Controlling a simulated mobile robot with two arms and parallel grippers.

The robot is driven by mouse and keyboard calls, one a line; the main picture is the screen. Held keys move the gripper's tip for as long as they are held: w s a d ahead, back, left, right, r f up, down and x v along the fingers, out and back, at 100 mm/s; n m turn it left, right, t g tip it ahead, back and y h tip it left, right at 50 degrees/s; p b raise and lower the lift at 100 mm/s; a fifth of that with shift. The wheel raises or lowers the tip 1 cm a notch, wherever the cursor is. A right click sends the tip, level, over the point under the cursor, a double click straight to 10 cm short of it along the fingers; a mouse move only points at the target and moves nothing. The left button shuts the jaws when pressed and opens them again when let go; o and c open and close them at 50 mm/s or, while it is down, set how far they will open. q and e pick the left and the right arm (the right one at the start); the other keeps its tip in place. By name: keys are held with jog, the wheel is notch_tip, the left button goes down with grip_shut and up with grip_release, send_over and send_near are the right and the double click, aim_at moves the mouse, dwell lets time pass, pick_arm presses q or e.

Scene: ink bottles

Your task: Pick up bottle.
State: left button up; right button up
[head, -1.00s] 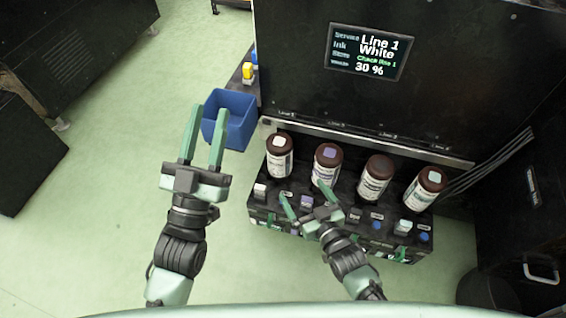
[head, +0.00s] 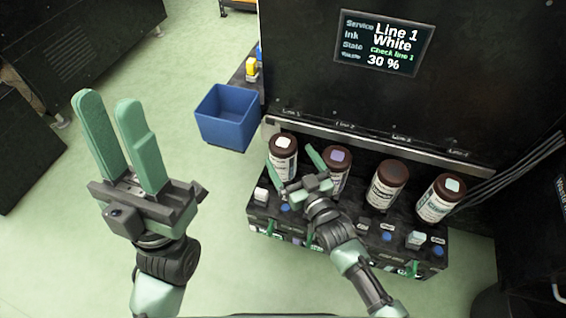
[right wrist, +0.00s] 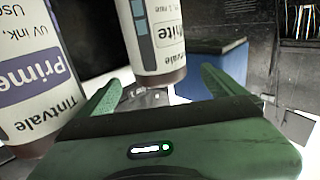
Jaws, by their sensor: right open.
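Several brown-capped bottles stand in a row on the black rack. The leftmost, with a white cap patch (head: 283,160), shows upside down in the right wrist view as the "White" bottle (right wrist: 155,40). My right gripper (head: 293,158) is open at it. In the right wrist view the open fingers (right wrist: 160,85) lie either side of the white bottle's lower image end, with no clear contact. The purple-patched "Prime" bottle (head: 337,170) stands just right of that gripper, and large at left in the right wrist view (right wrist: 35,80). My left gripper (head: 108,102) is open and empty over the floor.
Two more bottles, one plain-capped (head: 386,184) and one pale-patched (head: 440,198), stand farther right. A blue bin (head: 228,122) is left of the rack. A screen (head: 385,43) reads "Line 1 White", "Check line 1", 30 %. The green floor at left is open.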

aim_at(283, 145)
jog(key=b+x, duration=0.2)
jog(key=x, duration=0.3)
jog(key=shift+w+a, duration=0.15)
jog(key=shift+w, duration=0.2)
jog(key=c, duration=2.1)
jog(key=shift+r, duration=0.15)
grip_shut()
jog(key=shift+r, duration=0.15)
